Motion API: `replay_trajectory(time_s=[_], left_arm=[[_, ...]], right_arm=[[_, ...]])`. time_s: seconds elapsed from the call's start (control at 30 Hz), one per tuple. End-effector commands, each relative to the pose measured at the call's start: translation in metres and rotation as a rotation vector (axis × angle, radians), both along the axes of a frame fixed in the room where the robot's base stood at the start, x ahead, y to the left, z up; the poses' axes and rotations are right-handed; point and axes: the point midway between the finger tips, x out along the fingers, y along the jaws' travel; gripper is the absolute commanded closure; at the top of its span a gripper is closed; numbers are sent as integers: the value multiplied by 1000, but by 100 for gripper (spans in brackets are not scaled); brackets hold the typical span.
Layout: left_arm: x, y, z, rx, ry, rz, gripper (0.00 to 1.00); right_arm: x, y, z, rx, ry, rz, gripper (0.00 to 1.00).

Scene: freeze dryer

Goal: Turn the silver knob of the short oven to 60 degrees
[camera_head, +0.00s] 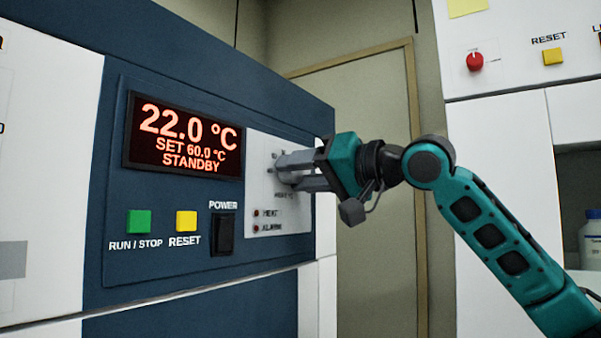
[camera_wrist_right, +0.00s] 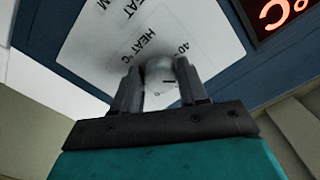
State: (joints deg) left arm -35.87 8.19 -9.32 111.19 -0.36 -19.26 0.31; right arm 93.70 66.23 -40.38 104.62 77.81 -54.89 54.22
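The short oven (camera_head: 160,265) has a dark blue front. Its red display (camera_head: 183,138) reads 22.0 °C, SET 60.0 °C, STANDBY. The silver knob (camera_wrist_right: 159,76) is on the white panel (camera_head: 262,148) right of the display. It shows between the fingers in the wrist view; in the head view the fingers mostly hide it. My right gripper (camera_head: 288,172) reaches the panel from the right. In the wrist view its two grey fingers (camera_wrist_right: 159,88) sit on either side of the knob and appear shut on it. My left gripper is not in view.
Below the display are a green RUN / STOP button (camera_head: 138,221), a yellow RESET button (camera_head: 186,221) and a black POWER switch (camera_head: 224,233). HEAT and ALARM lamps sit below the knob area. Another white unit with a red knob (camera_head: 474,61) stands at the right.

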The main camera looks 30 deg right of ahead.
Motion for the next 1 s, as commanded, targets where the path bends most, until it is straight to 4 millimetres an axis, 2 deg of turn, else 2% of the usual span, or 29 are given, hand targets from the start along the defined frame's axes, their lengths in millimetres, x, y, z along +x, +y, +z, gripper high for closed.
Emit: replay_trajectory(time_s=[0.03,0.2,0.43,0.57,1.0], left_arm=[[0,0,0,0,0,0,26],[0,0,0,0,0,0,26],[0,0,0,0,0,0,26],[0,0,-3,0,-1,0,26],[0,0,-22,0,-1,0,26]], right_arm=[[0,0,0,0,0,0,52],[0,0,0,-1,0,0,37],[-1,-1,0,0,-2,0,37],[-9,-4,-1,0,-3,-2,37],[-92,-39,-2,0,-2,-4,37]])
